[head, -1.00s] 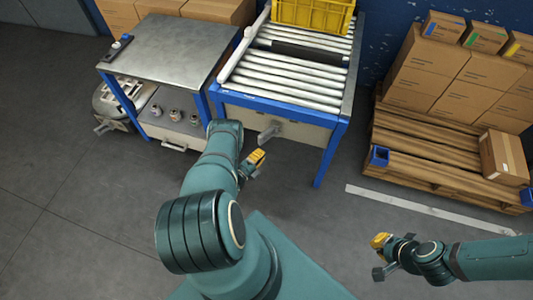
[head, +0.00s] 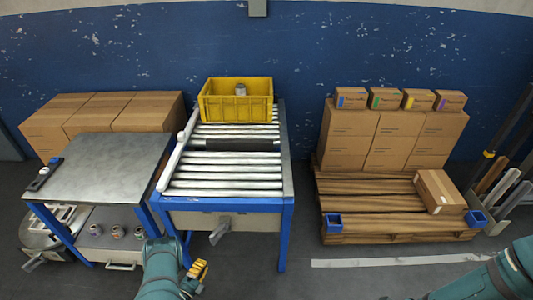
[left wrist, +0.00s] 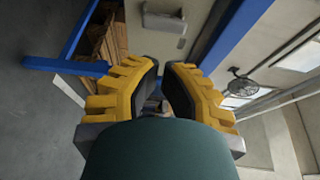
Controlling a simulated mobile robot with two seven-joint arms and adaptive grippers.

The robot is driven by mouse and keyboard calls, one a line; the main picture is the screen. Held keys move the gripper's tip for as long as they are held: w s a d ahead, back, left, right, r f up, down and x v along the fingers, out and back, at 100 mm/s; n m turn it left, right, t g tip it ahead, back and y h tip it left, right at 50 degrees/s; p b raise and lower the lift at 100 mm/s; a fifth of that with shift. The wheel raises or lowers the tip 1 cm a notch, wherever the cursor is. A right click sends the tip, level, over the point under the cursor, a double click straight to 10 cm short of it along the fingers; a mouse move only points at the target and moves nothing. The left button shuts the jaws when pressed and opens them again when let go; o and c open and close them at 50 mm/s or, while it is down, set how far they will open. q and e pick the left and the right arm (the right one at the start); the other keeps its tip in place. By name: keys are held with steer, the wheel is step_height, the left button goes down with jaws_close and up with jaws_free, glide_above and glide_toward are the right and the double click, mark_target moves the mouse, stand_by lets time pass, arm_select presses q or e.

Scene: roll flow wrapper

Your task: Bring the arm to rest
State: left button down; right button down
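My left arm shows at the bottom of the head view, and its yellow-fingered left gripper (head: 198,272) is low in front of the blue-legged roller conveyor (head: 290,222). In the left wrist view the two fingers of this gripper (left wrist: 161,68) have a narrow gap between their dark pads. Nothing is seen held there. My right arm (head: 490,280) comes in at the lower right corner of the head view. Its gripper lies outside the picture.
A metal-topped table (head: 105,160) stands left of the conveyor, with several small parts on its lower shelf. A yellow crate (head: 236,108) sits on the rollers. A pallet (head: 390,228) with cartons stands right. Floor (head: 270,285) is clear in front.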

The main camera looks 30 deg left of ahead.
arm_select(q)
steer(key=w+d+r+n+g, duration=0.2)
steer(key=w+d+n+g, duration=0.1)
steer(key=d+n+g, duration=0.3)
steer(key=w+d+r+n+g, duration=0.2)
steer(key=w+d+n+g, duration=0.15)
steer(key=d+n, duration=0.3)
steer(key=s+d+r+n+g+h, duration=0.35)
steer(key=s+d+r, duration=0.35)
steer(key=d, duration=0.3)
steer(key=s+d+r+n+g+h, duration=0.2)
steer(key=s+d+r+n+g, duration=0.3)
steer(key=s+d+r, duration=0.4)
steer(key=w+d+r+m+t, duration=0.1)
steer(key=w+d+r+m, duration=0.1)
steer(key=w, duration=0.5)
steer(key=shift+d+r+t, duration=0.3)
steer(key=shift+d+r, duration=0.4)
steer(key=shift+d, duration=0.15)
steer(key=shift+w+y, duration=0.1)
steer(key=shift+y, duration=0.15)
